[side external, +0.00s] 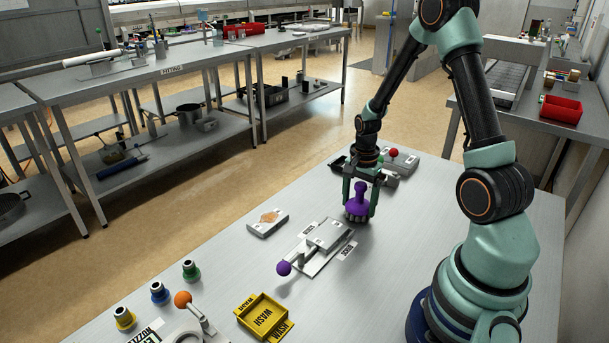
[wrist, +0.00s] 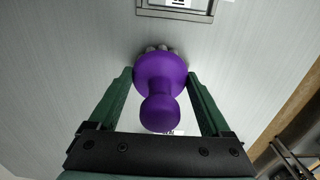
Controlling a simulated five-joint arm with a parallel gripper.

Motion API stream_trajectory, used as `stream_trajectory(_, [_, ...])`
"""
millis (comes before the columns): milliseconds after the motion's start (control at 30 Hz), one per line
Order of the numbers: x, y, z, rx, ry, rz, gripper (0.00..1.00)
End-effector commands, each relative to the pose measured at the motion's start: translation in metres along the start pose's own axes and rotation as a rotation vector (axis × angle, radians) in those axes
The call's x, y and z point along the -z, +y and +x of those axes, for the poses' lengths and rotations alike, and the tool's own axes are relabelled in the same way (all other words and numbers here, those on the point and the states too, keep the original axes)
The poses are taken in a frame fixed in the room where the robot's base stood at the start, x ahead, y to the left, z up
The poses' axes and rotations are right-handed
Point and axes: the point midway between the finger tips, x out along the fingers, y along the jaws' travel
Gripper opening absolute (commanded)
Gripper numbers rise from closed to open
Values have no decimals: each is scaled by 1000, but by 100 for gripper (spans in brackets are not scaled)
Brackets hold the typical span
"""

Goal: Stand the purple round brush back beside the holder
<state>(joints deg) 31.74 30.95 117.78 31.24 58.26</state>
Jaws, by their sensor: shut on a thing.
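The purple round brush (side external: 358,203) is upright between the two green fingers of my gripper (side external: 359,206), its grey bristled end down. The bristles are at or just above the table top; I cannot tell whether they touch it. In the wrist view the purple brush (wrist: 161,85) sits between the fingertips of my gripper (wrist: 160,78), handle towards the camera, with grey bristles showing beyond it. My gripper is shut on it. I cannot tell for sure which thing is the holder; a grey framed piece (wrist: 180,13) shows at the top of the wrist view.
A grey slide device with a purple knob (side external: 284,268) lies in front of the brush. A grey box with a red knob (side external: 394,153) stands behind it. A small grey block (side external: 267,222), a yellow wash tray (side external: 263,314) and an orange-knobbed lever (side external: 183,299) are left. Clear table lies right of the brush.

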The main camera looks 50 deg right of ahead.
Motion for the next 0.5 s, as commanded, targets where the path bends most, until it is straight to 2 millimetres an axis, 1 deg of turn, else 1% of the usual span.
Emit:
stream_trajectory(200, [0,0,2,0,0,0,38])
stream_trajectory(233, [0,0,3,0,0,0,86])
stream_trajectory(267, [0,0,2,1,0,0,97])
stream_trajectory(300, [0,0,2,1,0,0,100])
stream_trajectory(500, [0,0,2,0,0,0,100])
